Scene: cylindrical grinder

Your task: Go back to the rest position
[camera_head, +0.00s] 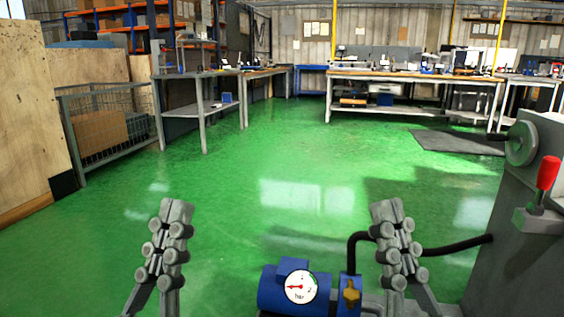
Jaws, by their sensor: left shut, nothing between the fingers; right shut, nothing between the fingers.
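My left gripper (176,213) is at the lower left of the head view, pointing up, its grey fingers together and nothing between them. My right gripper (386,212) is at the lower middle right, also pointing up, shut and empty. Both stand out over the green floor (270,170), well apart from each other. A blue pump (272,288) with a round white gauge (301,287) and a brass fitting shows between them at the bottom edge. My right gripper overlaps the black hose (455,245) in the picture; I cannot tell whether they touch.
A grey machine (525,255) with a red-handled lever (548,173) and a handwheel (521,143) stands at the right. A wire cage (105,120) and wooden panels (25,110) stand at the left. Workbenches (415,76) line the back. The middle floor is clear, with a dark mat (455,141) behind.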

